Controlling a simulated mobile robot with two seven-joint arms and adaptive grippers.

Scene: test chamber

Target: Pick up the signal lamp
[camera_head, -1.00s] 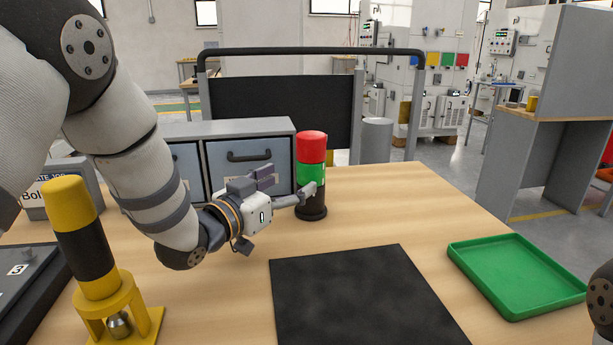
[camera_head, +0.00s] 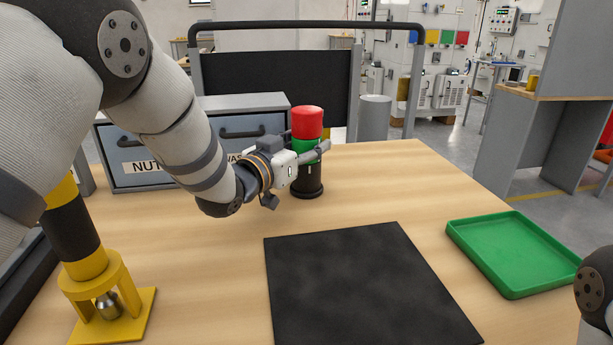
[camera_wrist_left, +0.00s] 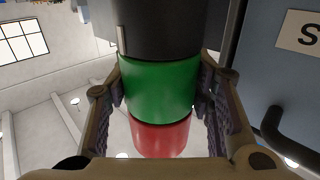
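The signal lamp (camera_head: 308,124) stands upright on the table, with a red top, a green middle band and a black base. In the left wrist view the lamp (camera_wrist_left: 160,90) appears upside down between the fingers. My left gripper (camera_head: 306,148) is at the height of the green band, with one finger in front of the lamp and the other behind it, partly hidden. In the wrist view the left gripper (camera_wrist_left: 160,92) has its pads very close on both sides of the green band; a thin gap seems to show at the right pad. My right gripper is out of view.
A grey drawer cabinet (camera_head: 246,103) stands behind and left of the lamp. A black mat (camera_head: 365,285) and a green tray (camera_head: 515,252) lie at front and right. A yellow-and-black object on a yellow stand (camera_head: 140,305) is front left. Bare table lies right of the lamp.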

